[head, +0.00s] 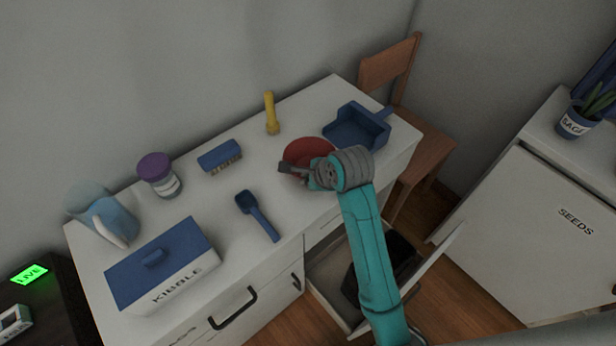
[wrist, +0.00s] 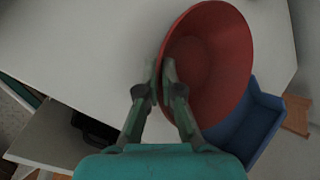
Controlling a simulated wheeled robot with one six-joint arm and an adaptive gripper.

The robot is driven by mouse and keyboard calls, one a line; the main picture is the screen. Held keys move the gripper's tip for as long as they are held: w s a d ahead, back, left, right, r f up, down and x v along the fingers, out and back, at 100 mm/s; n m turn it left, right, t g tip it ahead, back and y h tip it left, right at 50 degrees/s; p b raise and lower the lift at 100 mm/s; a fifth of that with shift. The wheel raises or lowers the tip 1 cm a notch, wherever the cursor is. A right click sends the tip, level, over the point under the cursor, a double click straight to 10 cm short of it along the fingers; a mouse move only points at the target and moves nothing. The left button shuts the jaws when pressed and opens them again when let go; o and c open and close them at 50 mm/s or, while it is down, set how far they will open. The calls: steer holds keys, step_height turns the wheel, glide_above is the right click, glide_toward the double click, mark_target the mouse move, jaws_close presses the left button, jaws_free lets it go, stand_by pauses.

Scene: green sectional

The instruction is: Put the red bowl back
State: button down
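The red bowl (head: 308,151) is at the right part of the white counter (head: 215,205) in the head view, partly hidden by my gripper. My gripper (head: 286,168) is at its near left edge. In the wrist view the bowl (wrist: 210,60) fills the upper middle with its inside showing. My gripper (wrist: 161,75) has one finger outside and one inside the bowl's rim, nearly together, shut on the rim. I cannot tell whether the bowl touches the counter.
A blue dustpan (head: 357,127) lies close right of the bowl. Below, an open drawer (head: 330,290) holds something dark.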

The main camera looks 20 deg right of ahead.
steer(key=c, duration=1.3)
jaws_free()
steer(key=shift+f, duration=0.1)
steer(key=shift+s+r, duration=0.15)
steer(key=shift+r, duration=0.25)
steer(key=v, duration=1.1)
steer(key=shift+s+r, duration=0.1)
steer(key=shift+r, duration=0.1)
steer(key=shift+f, duration=0.15)
